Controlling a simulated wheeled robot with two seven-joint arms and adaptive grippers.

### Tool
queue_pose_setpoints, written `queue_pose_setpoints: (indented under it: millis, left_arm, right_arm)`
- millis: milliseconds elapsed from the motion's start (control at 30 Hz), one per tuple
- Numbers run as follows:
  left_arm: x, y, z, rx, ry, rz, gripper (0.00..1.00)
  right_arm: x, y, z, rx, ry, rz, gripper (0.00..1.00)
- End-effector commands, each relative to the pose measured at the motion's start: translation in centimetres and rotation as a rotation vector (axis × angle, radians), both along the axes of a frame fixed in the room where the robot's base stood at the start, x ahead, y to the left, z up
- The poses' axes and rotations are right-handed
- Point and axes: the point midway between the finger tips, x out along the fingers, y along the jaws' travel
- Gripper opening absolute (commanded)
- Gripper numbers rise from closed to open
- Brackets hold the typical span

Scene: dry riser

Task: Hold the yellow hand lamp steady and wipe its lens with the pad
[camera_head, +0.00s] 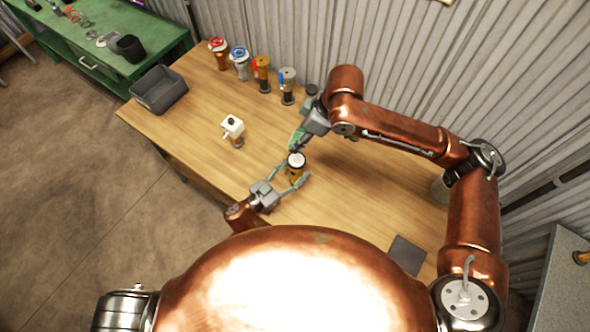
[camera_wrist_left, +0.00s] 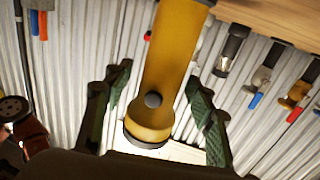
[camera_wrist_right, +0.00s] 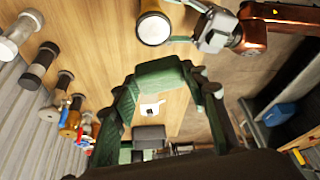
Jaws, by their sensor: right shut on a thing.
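The yellow hand lamp (camera_head: 296,168) stands upright on the wooden table with its pale round lens on top. Its lens also shows at the top of the right wrist view (camera_wrist_right: 153,30). My left gripper (camera_head: 290,177) has its fingers spread on either side of the lamp. In the left wrist view the lamp body (camera_wrist_left: 170,60) lies between these fingers, with gaps on both sides. My right gripper (camera_head: 297,142) is beside the lamp's far side, shut on a green block that looks like the pad (camera_wrist_right: 162,72). Its fingers partly hide the pad.
A white-topped item (camera_head: 232,127) stands left of the lamp. A grey bin (camera_head: 160,92) is at the table's left end. Several capped fittings (camera_head: 240,65) line the back edge by the corrugated wall. A dark grey square (camera_head: 408,254) lies at the front right.

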Motion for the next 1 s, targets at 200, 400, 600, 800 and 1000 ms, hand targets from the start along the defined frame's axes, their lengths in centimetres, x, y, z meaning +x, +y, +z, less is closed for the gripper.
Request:
queue_pose_setpoints:
  millis: [200,400,600,800,1000]
  left_arm:
    - [-0.02,0.02,0.00,0.000,0.000,0.000,0.35]
    - [-0.02,0.02,0.00,0.000,0.000,0.000,0.22]
    - [-0.03,0.03,0.00,0.000,0.000,0.000,0.08]
    - [-0.03,0.02,0.00,0.000,0.000,0.000,0.00]
    - [-0.03,0.02,-0.01,0.000,0.000,0.000,0.00]
  right_arm:
    - [0.00,0.01,0.00,0.000,0.000,0.000,0.22]
    - [0.00,0.01,0.00,0.000,0.000,0.000,0.22]
    - [0.00,0.01,0.00,0.000,0.000,0.000,0.22]
    - [0.00,0.01,0.00,0.000,0.000,0.000,0.22]
    - [0.00,-0.03,-0.67,0.000,0.000,-0.001,0.22]
